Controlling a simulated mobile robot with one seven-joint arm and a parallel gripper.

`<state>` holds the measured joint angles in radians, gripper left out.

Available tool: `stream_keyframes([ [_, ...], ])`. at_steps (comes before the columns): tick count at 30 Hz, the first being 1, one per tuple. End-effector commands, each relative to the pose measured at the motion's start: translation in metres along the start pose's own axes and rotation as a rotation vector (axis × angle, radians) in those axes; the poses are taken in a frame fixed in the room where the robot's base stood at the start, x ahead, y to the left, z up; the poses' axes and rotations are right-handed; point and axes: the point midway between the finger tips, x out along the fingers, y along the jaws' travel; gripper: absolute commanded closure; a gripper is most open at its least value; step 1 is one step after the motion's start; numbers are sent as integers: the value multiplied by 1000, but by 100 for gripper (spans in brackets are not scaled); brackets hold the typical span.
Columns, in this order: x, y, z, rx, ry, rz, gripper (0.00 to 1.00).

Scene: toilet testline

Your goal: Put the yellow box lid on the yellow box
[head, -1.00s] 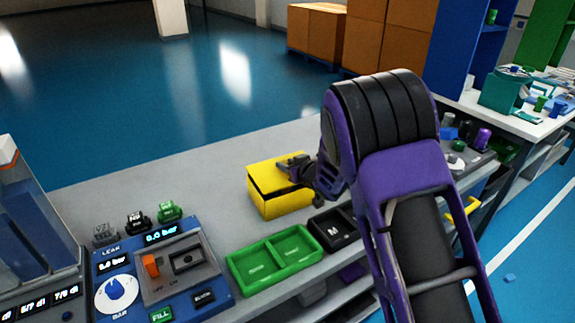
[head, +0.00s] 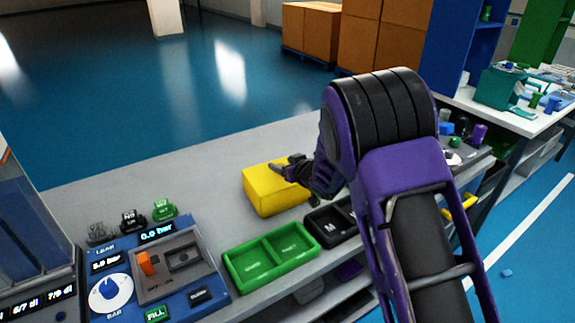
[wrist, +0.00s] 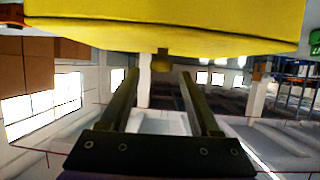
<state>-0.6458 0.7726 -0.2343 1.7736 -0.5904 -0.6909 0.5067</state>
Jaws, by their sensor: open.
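The yellow box (head: 270,200) stands on the grey bench, right of centre, behind the green tray. The yellow box lid (head: 262,176) lies on top of it, with no dark gap showing along the visible sides. My gripper (head: 281,167) is at the lid's upper right edge, partly hidden by my arm. In the wrist view a broad yellow surface (wrist: 165,22) fills the top, with a small dark yellow knob (wrist: 161,61) under it. My gripper's two fingers (wrist: 158,78) are apart, either side of the knob's line, with nothing held between them. Whether they touch the knob I cannot tell.
A green two-part tray (head: 270,257) and a black tray (head: 325,225) stand in front of the box. A blue test panel (head: 150,270) with an orange switch is at left. The bench (head: 210,195) is clear behind and left of the box.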

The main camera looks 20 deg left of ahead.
Motion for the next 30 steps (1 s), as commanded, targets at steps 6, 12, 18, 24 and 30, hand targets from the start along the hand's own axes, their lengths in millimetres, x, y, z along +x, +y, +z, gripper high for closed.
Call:
stream_keyframes([
  [6, -14, 1, -12, 1, 0, 1, 37],
  [12, -60, 1, -11, 3, 0, 3, 37],
  [18, -100, 0, -11, 2, 1, 1, 37],
  [24, -120, 0, -10, 1, 0, 0, 37],
  [30, -125, 0, -10, 0, 0, -1, 37],
])
